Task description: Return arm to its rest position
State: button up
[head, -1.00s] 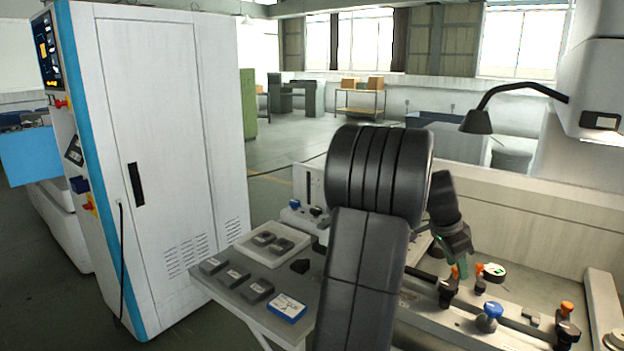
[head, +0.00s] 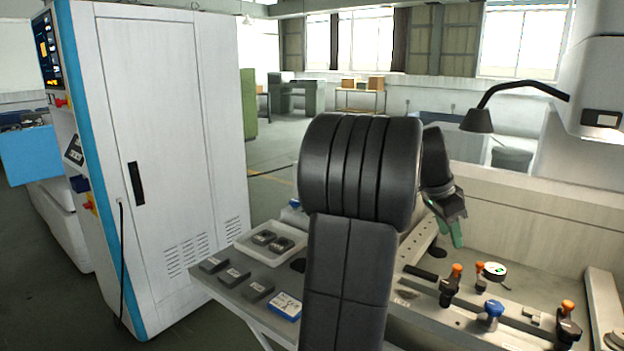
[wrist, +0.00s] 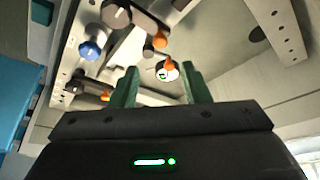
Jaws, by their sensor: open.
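My gripper (head: 452,230) shows in the head view to the right of my dark arm link, above the machine bed. Its green fingers point down and hold nothing that I can see. In the wrist view my gripper (wrist: 157,88) has its two green fingers spread apart, with empty space between them. Beyond them lie the clamps and the dial gauge (wrist: 167,71) on the bed, apart from the fingers. In the head view the dial gauge (head: 494,270) sits to the right of and below my gripper. My arm hides part of the bench and bed.
Orange-topped clamps (head: 451,287) and a blue knob (head: 490,311) stand on the bed. A side table (head: 225,283) at the left holds grey blocks, a tray and a blue-white box (head: 285,306). A lamp (head: 478,120) hangs at the upper right. A tall white cabinet (head: 170,150) stands left.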

aim_at(456, 265)
jog(key=x, duration=0.9)
jog(key=shift+d+f+p, duration=0.15)
jog(key=shift+f+p, duration=0.15)
jog(key=shift+f, duration=0.05)
jog(key=shift+w+a+r+n, duration=0.15)
jog(key=shift+a+n, duration=0.1)
jog(key=shift+n, duration=0.25)
jog(key=shift+a+n+t+p, duration=0.4)
jog(key=shift+n+p, duration=0.05)
jog(key=shift+n, duration=0.05)
jog(key=shift+w, duration=0.15)
jog(key=shift+a, duration=0.15)
